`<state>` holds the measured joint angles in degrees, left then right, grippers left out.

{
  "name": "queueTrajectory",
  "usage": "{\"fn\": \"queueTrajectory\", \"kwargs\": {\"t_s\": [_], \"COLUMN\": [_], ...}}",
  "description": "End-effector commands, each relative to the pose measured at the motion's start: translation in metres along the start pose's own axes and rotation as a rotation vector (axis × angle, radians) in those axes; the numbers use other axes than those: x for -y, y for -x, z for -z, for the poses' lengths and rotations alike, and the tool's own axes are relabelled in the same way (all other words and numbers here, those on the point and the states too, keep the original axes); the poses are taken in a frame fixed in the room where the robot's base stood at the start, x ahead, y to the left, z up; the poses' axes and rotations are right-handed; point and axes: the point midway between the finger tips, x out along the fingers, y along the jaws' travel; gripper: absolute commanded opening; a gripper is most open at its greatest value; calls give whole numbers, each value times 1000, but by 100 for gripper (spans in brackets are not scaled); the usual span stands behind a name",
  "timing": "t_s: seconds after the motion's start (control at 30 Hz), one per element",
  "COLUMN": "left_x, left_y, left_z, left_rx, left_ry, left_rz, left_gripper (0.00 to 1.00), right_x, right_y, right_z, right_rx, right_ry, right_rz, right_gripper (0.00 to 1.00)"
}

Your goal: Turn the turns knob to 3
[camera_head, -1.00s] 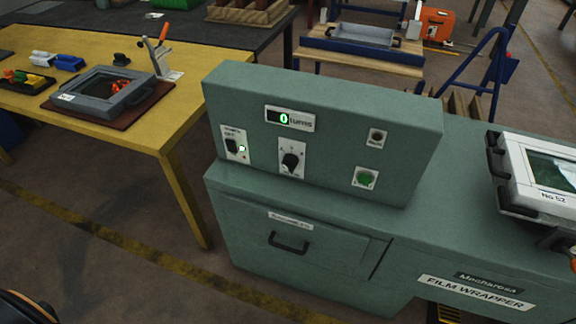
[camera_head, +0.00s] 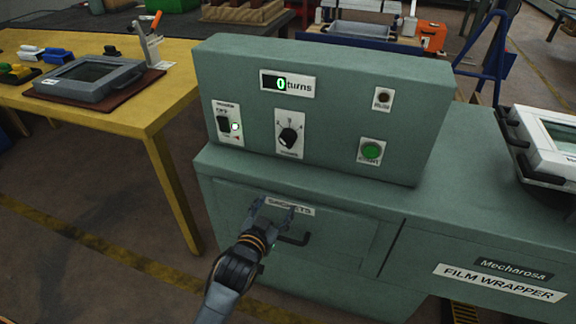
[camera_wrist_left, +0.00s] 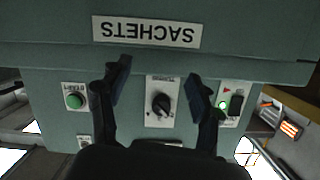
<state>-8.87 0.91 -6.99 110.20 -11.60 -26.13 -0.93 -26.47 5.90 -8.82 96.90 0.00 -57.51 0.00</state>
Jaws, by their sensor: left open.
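The turns knob (camera_head: 288,138) is a black dial on a white plate on the front of the green control box (camera_head: 320,75). Its pointer tilts toward the upper left in the head view. The display (camera_head: 287,84) above it reads 0 turns. My left gripper (camera_head: 271,207) is open and empty, in front of the drawer below the control box, lower than the knob and apart from it. In the left wrist view, upside down, the knob (camera_wrist_left: 161,103) shows between the spread fingers of the left gripper (camera_wrist_left: 158,85). My right gripper is not in view.
A power switch (camera_head: 224,124) with a lit light is left of the knob. A green start button (camera_head: 371,151) and a small dark button (camera_head: 383,97) are to its right. The drawer handle (camera_head: 293,239) is near my left gripper. A yellow table (camera_head: 150,115) stands at left.

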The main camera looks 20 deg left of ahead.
Motion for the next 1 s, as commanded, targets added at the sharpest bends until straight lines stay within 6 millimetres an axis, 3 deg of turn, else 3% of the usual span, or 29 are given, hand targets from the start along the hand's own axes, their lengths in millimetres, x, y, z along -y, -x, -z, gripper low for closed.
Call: {"fn": "queueTrajectory", "kwargs": {"t_s": [0.1,0.2,0.37,0.53,1.0], "left_x": [20,31,37,40,48], "left_y": [15,28,31,8,-81], "left_z": [54,84,102,108,127], "left_rx": [-139,-204,-238,-240,-236], "left_ry": [-1,0,-1,-1,-1], "left_rz": [55,83,98,98,96], "left_gripper": [64,64,64,64,64], "right_x": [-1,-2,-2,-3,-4], "right_y": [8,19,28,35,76], "right_z": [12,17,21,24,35], "right_rx": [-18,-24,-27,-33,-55], "right_ry": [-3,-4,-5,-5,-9], "right_rz": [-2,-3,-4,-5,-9], "right_gripper": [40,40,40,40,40]}}
